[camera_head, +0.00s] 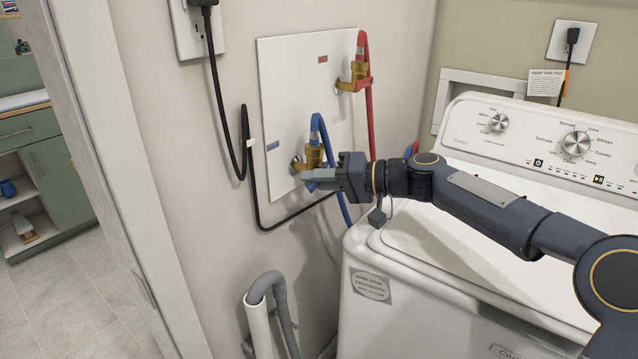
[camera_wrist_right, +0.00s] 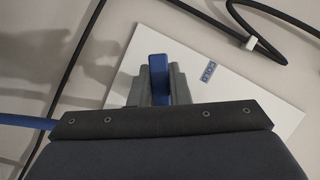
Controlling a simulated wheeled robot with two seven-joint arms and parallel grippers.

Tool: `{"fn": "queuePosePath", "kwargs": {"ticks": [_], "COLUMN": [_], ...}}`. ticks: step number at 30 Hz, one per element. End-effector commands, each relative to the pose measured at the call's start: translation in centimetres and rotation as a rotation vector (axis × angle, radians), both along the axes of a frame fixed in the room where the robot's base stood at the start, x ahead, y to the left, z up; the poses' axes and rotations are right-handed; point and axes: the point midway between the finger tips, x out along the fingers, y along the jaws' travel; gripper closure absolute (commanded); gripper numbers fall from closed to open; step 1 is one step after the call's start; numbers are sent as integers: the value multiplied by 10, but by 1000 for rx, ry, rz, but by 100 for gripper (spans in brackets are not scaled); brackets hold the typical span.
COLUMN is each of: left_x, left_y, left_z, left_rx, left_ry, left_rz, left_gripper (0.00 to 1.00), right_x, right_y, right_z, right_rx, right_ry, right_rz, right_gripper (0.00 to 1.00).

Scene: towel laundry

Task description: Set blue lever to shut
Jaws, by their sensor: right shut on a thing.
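The blue lever (camera_wrist_right: 158,75) shows in the right wrist view between the two grey fingers of my right gripper (camera_wrist_right: 158,87), which is shut on it. In the head view my right gripper (camera_head: 312,178) reaches in from the right and hides most of the lever. The lever belongs to the lower brass valve (camera_head: 314,157) on the white wall panel (camera_head: 285,100). A blue hose (camera_head: 319,128) loops over this valve. My left gripper is in neither view.
A red-handled brass valve (camera_head: 352,80) with a red hose (camera_head: 369,110) sits higher on the panel. The white washer (camera_head: 400,285) stands right, under my right arm. A black cord (camera_head: 222,120) hangs left of the panel. A grey drain hose (camera_head: 275,283) is below.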

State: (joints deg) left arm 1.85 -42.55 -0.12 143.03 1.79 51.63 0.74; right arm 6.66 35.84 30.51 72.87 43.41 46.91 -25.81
Motion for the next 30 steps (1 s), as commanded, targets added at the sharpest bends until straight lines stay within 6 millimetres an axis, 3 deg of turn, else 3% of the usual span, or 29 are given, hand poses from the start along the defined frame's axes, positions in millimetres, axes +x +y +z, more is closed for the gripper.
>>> {"fn": "queuePosePath", "kwargs": {"ticks": [15,30], "left_x": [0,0], "left_y": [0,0], "left_z": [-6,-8], "left_rx": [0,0], "left_ry": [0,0], "left_rz": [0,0], "left_gripper": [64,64], "right_x": [-3,-3], "right_y": [2,2], "right_z": [12,18], "right_rx": [247,326], "right_ry": [337,446], "right_rz": [-3,-4], "right_gripper": [100,100]}}
